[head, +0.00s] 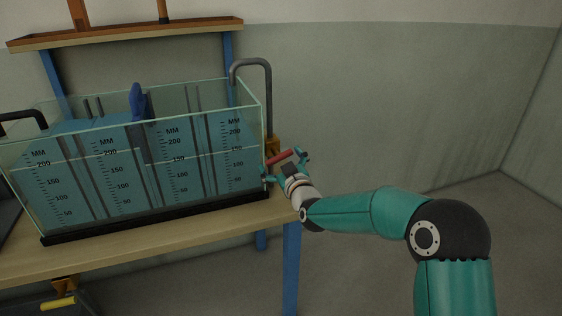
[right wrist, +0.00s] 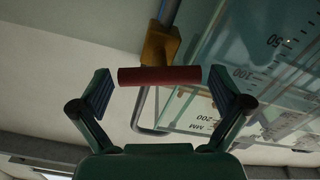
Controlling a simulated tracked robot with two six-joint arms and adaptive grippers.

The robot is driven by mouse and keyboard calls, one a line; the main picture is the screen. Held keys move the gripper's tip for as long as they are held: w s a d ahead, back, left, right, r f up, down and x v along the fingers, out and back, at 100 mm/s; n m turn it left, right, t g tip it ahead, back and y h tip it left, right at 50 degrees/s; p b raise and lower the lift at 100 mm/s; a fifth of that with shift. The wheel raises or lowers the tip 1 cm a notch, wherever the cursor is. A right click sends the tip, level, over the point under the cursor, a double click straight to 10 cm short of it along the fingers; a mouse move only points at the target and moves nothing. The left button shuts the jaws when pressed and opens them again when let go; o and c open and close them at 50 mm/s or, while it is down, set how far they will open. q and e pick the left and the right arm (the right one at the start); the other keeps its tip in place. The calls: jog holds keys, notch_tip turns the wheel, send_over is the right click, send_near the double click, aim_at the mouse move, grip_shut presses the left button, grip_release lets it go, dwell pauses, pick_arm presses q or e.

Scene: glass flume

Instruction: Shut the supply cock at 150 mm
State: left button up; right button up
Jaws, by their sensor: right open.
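The supply cock has a red bar handle (head: 279,157) on a brass-coloured body (head: 272,146) at the right end of the glass flume (head: 150,165). In the right wrist view the red handle (right wrist: 160,76) lies crosswise between my fingers, in front of the yellow-brown body (right wrist: 160,44). My right gripper (head: 286,165) is open around the handle, with a small gap at each end. It also shows in the right wrist view (right wrist: 161,88). The flume holds blue water behind several MM scales; the exact level is hard to read. My left gripper is not in view.
A grey bent pipe (head: 269,95) rises at the flume's right end, and a dark pipe (head: 25,115) hangs at its left. A blue plate (head: 138,102) stands across the flume. A yellow-handled cock (head: 58,303) sits under the wooden bench (head: 150,240). The floor to the right is clear.

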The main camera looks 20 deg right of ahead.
jog(key=shift+s, duration=0.1)
jog(key=s, duration=1.1)
jog(key=shift+s+d, duration=0.2)
jog(key=shift+s, duration=0.15)
jog(key=w+b, duration=0.3)
jog(key=w, duration=1)
jog(key=shift+w+a, duration=0.1)
jog(key=shift+a, duration=0.1)
